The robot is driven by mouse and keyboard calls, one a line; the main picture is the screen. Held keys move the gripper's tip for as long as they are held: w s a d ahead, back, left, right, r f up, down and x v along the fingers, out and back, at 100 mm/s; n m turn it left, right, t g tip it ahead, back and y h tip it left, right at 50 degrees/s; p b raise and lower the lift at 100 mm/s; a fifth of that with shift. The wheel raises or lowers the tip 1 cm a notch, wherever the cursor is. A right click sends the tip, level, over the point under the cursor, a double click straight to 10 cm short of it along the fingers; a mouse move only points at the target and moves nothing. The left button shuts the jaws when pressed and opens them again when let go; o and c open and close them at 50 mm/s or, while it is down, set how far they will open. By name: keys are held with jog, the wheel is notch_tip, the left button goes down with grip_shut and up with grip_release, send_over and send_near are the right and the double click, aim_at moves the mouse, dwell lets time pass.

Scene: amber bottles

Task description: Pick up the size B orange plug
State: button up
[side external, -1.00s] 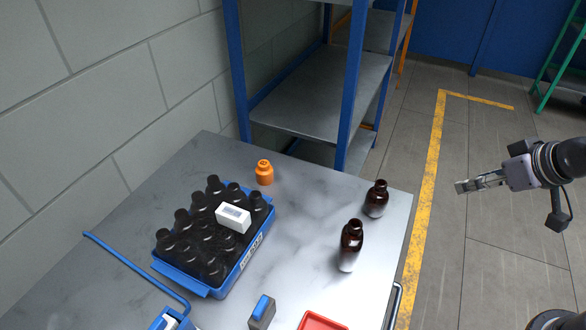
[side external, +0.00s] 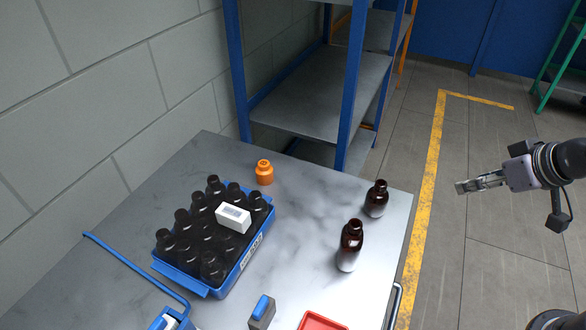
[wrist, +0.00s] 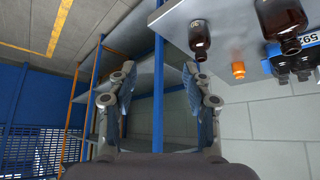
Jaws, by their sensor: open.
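The orange plug (side external: 264,172) stands upright near the far edge of the metal table, behind the blue crate. No size marking on it can be read. It also shows small in the wrist view (wrist: 238,70), to the right of my gripper (wrist: 160,75). My gripper is open and empty, its two fingers spread wide. In the side view my gripper (side external: 462,187) is off to the right of the table, above the floor and well apart from the plug.
A blue crate (side external: 193,290) of dark bottles, with a white box (side external: 233,217) on top, is left of centre. Two amber bottles (side external: 349,246) (side external: 376,198) stand near the right edge. A red tray (side external: 322,321) is in front. A shelf rack (side external: 315,95) stands behind the table.

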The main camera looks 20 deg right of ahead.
jog(key=o, duration=0.4)
jog(key=shift+o, duration=0.2)
jog(key=w+a+r, duration=0.4)
jog(key=w+r, duration=0.1)
jog(key=w, duration=0.4)
jog(key=g, duration=0.3)
send_over(265, 165)
jog(key=s, duration=0.4)
notch_tip(265, 165, down, 13)
jog(key=x, duration=0.5)
jog(key=shift+w+a, duration=0.35)
jog(key=shift+w+d+x, duration=0.15)
jog(key=shift+x, duration=1.2)
jog(key=shift+w+d+x, duration=0.15)
jog(key=shift+x, duration=1.15)
